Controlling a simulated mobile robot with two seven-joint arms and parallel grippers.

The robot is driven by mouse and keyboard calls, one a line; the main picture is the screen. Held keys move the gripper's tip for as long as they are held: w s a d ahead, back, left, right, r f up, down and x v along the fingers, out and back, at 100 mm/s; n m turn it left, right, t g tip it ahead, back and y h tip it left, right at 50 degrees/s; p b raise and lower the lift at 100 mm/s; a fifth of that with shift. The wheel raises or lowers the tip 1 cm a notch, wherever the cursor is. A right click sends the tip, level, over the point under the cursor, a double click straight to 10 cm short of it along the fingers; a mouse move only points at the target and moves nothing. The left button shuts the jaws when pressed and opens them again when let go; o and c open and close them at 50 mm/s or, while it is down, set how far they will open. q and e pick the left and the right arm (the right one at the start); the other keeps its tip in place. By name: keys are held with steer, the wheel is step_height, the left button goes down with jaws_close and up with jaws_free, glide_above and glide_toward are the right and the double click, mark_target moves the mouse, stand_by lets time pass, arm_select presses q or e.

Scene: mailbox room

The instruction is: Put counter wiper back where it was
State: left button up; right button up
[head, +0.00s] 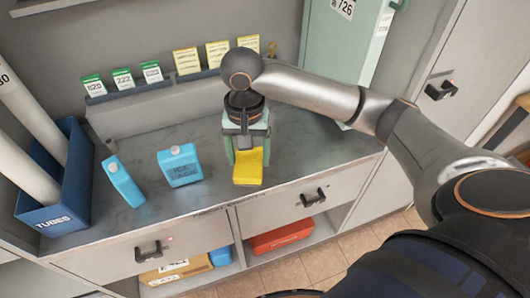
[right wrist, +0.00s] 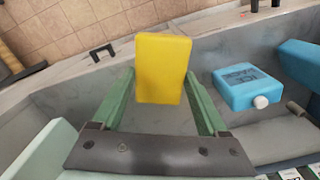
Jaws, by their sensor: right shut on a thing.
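The counter wiper appears to be the yellow block (head: 248,176) at the front of the grey counter (head: 210,202), near its edge. My right gripper (head: 249,158) points down over the counter and is shut on the yellow block, with a pale green finger on either side of it. In the right wrist view the yellow block (right wrist: 163,68) stands out past the green fingertips (right wrist: 160,82). I cannot tell whether its lower end touches the counter. My left gripper is not in view.
A blue tubes bin (head: 55,208) holds white tubes at the far left. Green and yellow packets (head: 186,61) line the back ledge. A pale green cabinet (head: 345,45) stands at the back right. Drawers (head: 300,200) are below.

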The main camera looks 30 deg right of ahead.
steer(key=w+d+f, duration=0.2)
steer(key=d, duration=0.1)
steer(key=w+d+f, duration=0.3)
steer(key=w+d+f+b, duration=0.1)
steer(key=w+d+f, duration=0.1)
steer(key=f, duration=0.1)
steer(key=shift+w+d+f, duration=0.1)
steer(key=shift+w+d, duration=0.05)
steer(key=shift+d, duration=0.25)
steer(key=shift+w+d+f, duration=0.3)
steer(key=shift+d+f, duration=0.05)
steer(key=shift+f, duration=1.75)
steer(key=o, duration=1.1)
steer(key=shift+f, duration=0.1)
step_height(320, 180, up, 12)
steer(key=shift+r, duration=0.15)
